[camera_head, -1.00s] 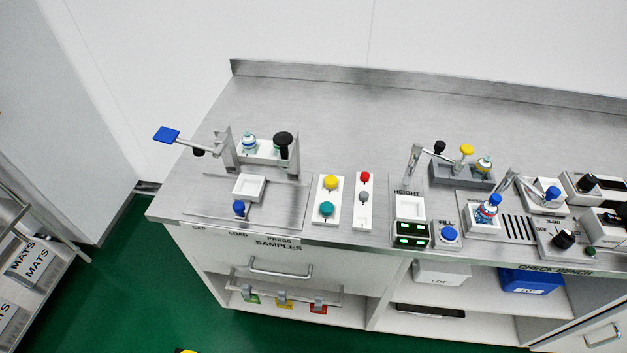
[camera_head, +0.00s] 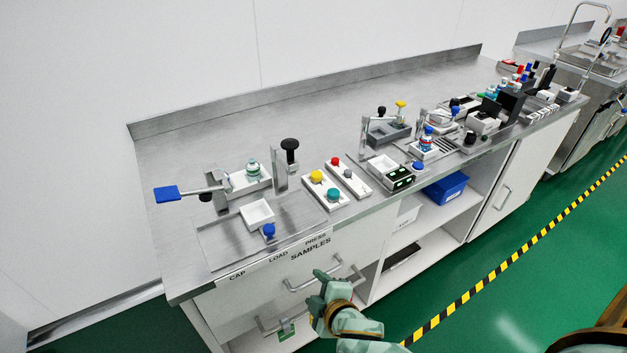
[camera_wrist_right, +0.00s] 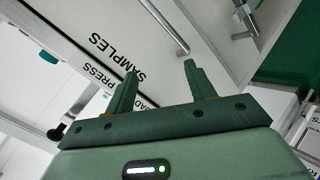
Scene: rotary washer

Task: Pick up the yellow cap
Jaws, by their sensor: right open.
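A yellow cap (camera_head: 317,176) sits at the far end of a small white block (camera_head: 320,191) on the bench, with a teal cap (camera_head: 333,194) beside it. Another yellow knob-like piece (camera_head: 401,104) tops a grey fixture farther right. My right gripper (camera_head: 327,273) is in front of the bench drawer, nearer to me than the yellow cap and apart from it. In the right wrist view its two fingers (camera_wrist_right: 160,70) are spread and empty. That view shows the SAMPLES label, while the yellow cap does not show. My left gripper is not in view.
A drawer handle (camera_head: 315,277) sticks out near my right gripper. The bench's back area is clear.

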